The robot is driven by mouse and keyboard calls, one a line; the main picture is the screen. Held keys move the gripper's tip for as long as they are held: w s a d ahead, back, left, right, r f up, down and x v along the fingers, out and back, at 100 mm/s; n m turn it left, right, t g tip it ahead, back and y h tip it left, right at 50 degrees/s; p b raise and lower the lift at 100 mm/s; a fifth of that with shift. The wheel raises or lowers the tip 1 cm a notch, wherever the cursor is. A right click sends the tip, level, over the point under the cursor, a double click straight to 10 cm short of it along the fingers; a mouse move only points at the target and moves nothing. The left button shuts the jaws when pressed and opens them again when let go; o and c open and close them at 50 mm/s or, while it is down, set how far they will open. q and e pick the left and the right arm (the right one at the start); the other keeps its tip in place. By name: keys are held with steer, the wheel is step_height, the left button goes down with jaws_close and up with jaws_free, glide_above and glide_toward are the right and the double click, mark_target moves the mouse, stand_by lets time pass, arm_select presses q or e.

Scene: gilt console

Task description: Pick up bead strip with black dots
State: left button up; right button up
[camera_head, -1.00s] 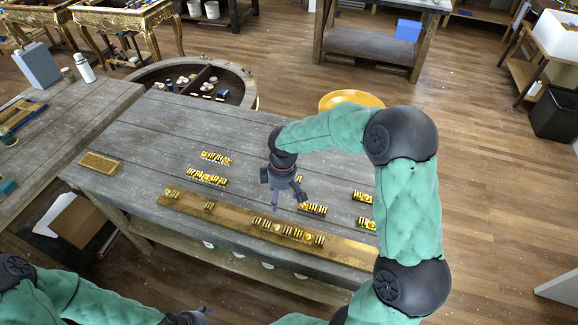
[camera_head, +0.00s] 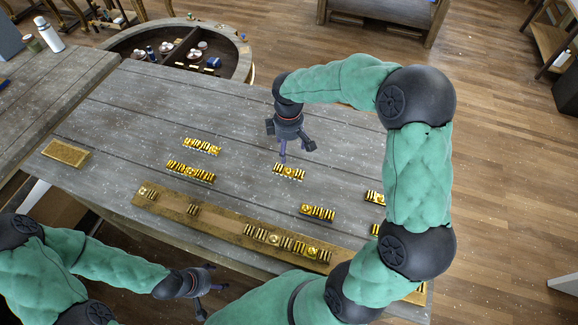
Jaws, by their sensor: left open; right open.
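Several short gold bead strips with dark marks lie on the grey plank table: one at the upper left (camera_head: 203,146), one below it (camera_head: 190,171), one in the middle (camera_head: 289,172), one lower right of that (camera_head: 318,213), and one near the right arm (camera_head: 375,197). I cannot tell which has black dots as opposed to dark bars. My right gripper (camera_head: 296,155) is open and empty, pointing down just above the middle strip, seemingly apart from it. My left gripper (camera_head: 214,293) is open and empty in front of the table's near edge.
A long gilt board (camera_head: 220,222) with several gold pieces on it lies along the near edge. A flat gold plate (camera_head: 65,152) lies at the left. A round divided tray (camera_head: 245,68) stands behind the table (camera_head: 110,120). The table's back left is clear.

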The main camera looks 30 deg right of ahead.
steer(key=f, duration=0.1)
glide_above(289, 168)
steer(key=f, duration=0.4)
steer(key=shift+w+d+f+b, duration=0.15)
steer(key=shift+w+f+b, duration=0.1)
steer(key=shift+b, duration=0.1)
steer(key=shift+s+f, duration=0.15)
steer(key=shift+f, duration=0.25)
step_height(289, 168, down, 4)
steer(key=shift+f+b, duration=0.2)
steer(key=shift+b, duration=0.4)
steer(key=shift+s+r, duration=0.1)
steer(key=c, duration=1.3)
